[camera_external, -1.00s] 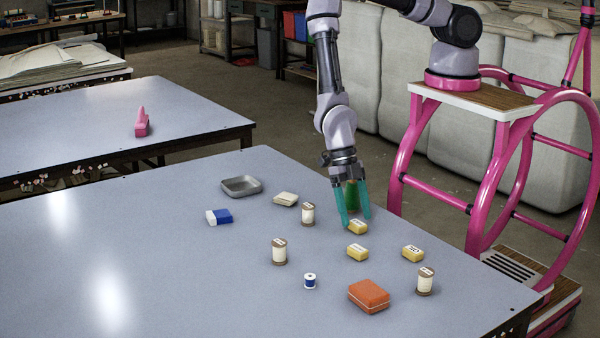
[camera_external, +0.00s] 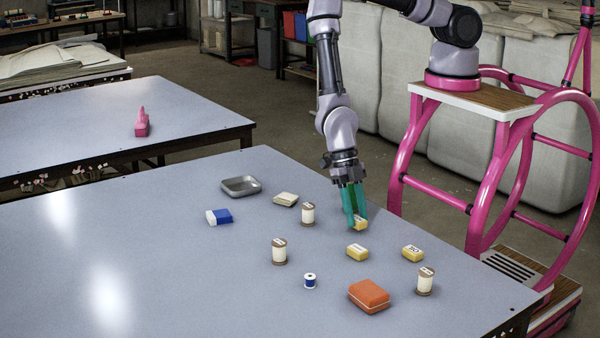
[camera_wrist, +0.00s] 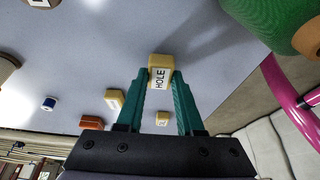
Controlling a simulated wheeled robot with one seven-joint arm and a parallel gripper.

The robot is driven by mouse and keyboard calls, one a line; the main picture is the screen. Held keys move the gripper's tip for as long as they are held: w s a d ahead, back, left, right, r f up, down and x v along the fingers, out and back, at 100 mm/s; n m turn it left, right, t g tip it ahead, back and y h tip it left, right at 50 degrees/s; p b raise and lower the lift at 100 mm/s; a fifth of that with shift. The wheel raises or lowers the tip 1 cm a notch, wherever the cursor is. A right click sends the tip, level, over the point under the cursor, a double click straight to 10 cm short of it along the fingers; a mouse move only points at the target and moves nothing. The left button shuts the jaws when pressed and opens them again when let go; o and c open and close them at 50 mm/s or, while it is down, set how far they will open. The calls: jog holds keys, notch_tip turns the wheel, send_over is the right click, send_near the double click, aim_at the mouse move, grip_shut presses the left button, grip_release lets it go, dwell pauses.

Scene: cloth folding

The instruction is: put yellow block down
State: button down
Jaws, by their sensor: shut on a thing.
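A yellow block (camera_external: 361,224) with a white label is between the teal fingers of my gripper (camera_external: 357,222), at the table's far right part. Two other yellow blocks lie nearby, one nearer the camera (camera_external: 357,251) and one to the right (camera_external: 412,253).
On the table (camera_external: 180,270) stand a spool (camera_external: 308,214) just left of my gripper, another spool (camera_external: 279,251), a small blue spool (camera_external: 310,281), an orange box (camera_external: 368,296) and a spool at right (camera_external: 425,281). A metal tray (camera_external: 241,187) lies farther left. The left front is clear.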

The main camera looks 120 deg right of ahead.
notch_tip(320, 180, up, 7)
jog(key=shift+f, duration=0.1)
jog(key=shift+w+d+r, duration=0.25)
jog(key=shift+w+r, duration=0.45)
jog(key=shift+r, duration=0.1)
jog(key=w+d+m+t, duration=0.2)
jog(key=w+d+m, duration=0.35)
jog(key=w, duration=0.75)
jog(key=m+t+h, duration=0.1)
jog(key=m, duration=0.3)
send_over(237, 238)
jog(key=s+d, duration=0.1)
jog(key=shift+n, duration=0.25)
notch_tip(237, 238, down, 5)
jog(key=shift+s+d, duration=0.1)
jog(key=shift+d, duration=0.05)
jog(key=shift+f, duration=2.15)
jog(key=shift+f, duration=0.15)
jog(key=c, duration=0.5)
grip_release()
jog(key=shift+c, duration=0.2)
